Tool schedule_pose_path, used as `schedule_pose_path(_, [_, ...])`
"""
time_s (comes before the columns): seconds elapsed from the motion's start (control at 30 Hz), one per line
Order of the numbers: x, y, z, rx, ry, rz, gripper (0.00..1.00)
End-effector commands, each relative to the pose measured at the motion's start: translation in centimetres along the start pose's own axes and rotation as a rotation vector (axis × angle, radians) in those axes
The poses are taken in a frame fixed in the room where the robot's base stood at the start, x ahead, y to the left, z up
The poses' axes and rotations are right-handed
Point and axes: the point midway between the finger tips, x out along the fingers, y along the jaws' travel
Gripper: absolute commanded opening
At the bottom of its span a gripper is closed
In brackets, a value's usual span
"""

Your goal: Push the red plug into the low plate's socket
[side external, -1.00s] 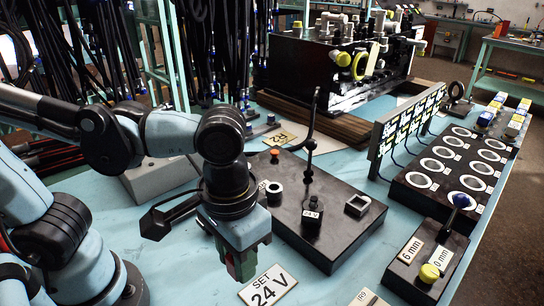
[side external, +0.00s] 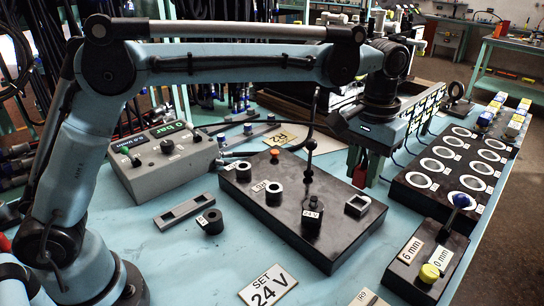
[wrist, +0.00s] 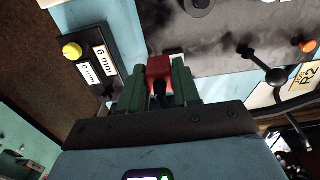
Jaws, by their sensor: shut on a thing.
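My gripper (side external: 362,168) has green fingers shut on the red plug (wrist: 159,68). In the side external view it hangs above the far right edge of the low black plate (side external: 300,232), behind the plate's square open socket (side external: 357,206). A round open socket (side external: 273,193) stands towards the plate's left side. The plug is clear of both sockets. In the wrist view (wrist: 159,88) the plug points at the plate's edge, and a pale patch shows just beyond it.
A post with a 24 V tag (side external: 312,212) rises from the plate. A block marked 6 mm (side external: 425,265) is front right. A slotted grey piece (side external: 186,212) lies left.

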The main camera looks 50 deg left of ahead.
Motion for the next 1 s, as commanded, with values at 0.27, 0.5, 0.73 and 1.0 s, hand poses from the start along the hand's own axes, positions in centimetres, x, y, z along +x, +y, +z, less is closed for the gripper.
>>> schedule_pose_path(0.27, [1.6, -1.5, -4.5, -0.001, 0.0, 0.0, 0.02])
schedule_pose_path(0.5, [2.0, -2.0, -5.3, 0.0, 0.0, 0.0, 0.02])
schedule_pose_path(0.73, [2.0, -1.9, -5.3, 0.0, 0.0, 0.0, 0.02])
schedule_pose_path(1.0, [3.0, -1.9, -5.3, 0.0, 0.0, 0.0, 0.02])
